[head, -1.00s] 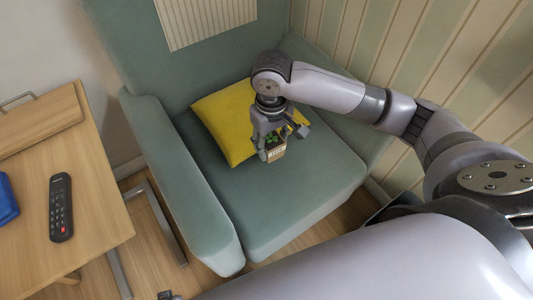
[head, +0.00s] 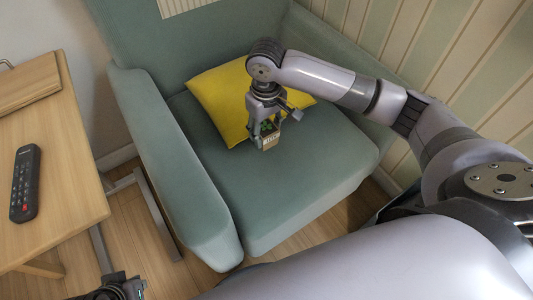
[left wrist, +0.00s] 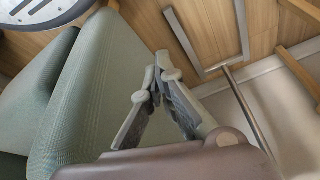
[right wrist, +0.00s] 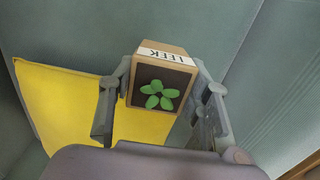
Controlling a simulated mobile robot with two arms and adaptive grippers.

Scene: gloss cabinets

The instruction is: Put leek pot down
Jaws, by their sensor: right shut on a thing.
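The leek pot is a small tan box with a LEEK label, dark soil and green leaves. It shows in the right wrist view (right wrist: 166,50) and in the head view (head: 269,142). My right gripper (right wrist: 160,78) is shut on its sides, and it shows in the head view too (head: 266,128). The pot is over the green armchair seat (head: 290,195), in front of the yellow cushion (head: 222,98). I cannot tell whether its base touches the seat. My left gripper (left wrist: 154,72) is empty, its fingertips together, beside the armchair.
The armchair's left armrest (head: 172,170) stands between the seat and a wooden table (head: 70,185). A black remote (head: 25,183) lies on that table. The front of the seat is clear. A striped wall (head: 440,50) rises behind the right armrest.

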